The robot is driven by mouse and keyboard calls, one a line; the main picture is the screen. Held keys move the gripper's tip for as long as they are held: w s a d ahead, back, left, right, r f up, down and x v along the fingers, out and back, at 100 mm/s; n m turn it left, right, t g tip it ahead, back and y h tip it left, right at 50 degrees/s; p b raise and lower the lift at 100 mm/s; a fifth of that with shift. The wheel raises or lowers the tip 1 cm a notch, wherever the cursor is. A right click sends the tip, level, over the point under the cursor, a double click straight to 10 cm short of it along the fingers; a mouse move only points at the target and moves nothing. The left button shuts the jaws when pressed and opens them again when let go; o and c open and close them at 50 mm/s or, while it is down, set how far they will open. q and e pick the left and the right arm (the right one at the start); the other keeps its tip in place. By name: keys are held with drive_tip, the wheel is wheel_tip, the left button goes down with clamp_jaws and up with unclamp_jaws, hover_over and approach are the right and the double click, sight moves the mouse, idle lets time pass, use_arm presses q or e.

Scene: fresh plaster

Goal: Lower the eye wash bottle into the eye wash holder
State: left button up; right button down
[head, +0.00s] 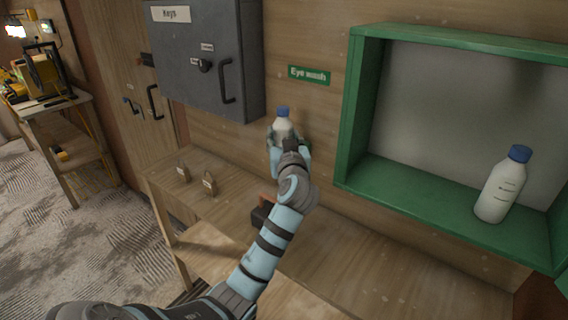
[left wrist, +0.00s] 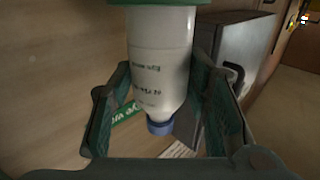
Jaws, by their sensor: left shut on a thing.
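The eye wash bottle (head: 283,127) is white with a blue cap. It stands about upright in front of the wall, cap up, in the head view. My left gripper (head: 288,142) is shut on it, with a finger on each side of its body in the left wrist view (left wrist: 165,110). There the bottle (left wrist: 160,60) appears upside down, with printed lettering. A bright green edge, which looks like the eye wash holder (left wrist: 160,2), crosses the bottle's base end. Whether the base is inside it or only behind it, I cannot tell. My right gripper is not in view.
A green "Eye wash" sign (head: 309,75) is on the wall above right. A grey key cabinet (head: 205,60) hangs at upper left. A green open cabinet (head: 350,110) with a second white bottle (head: 501,188) is at right. Padlocks (head: 209,183) lie on the wooden bench (head: 370,265) below.

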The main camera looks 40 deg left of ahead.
use_arm(q)
drive_tip(key=shift+f+b, duration=0.9)
drive_tip(key=shift+f, duration=0.15)
idle(0.4)
drive_tip(key=o, duration=1.5)
drive_tip(key=shift+c, duration=0.2)
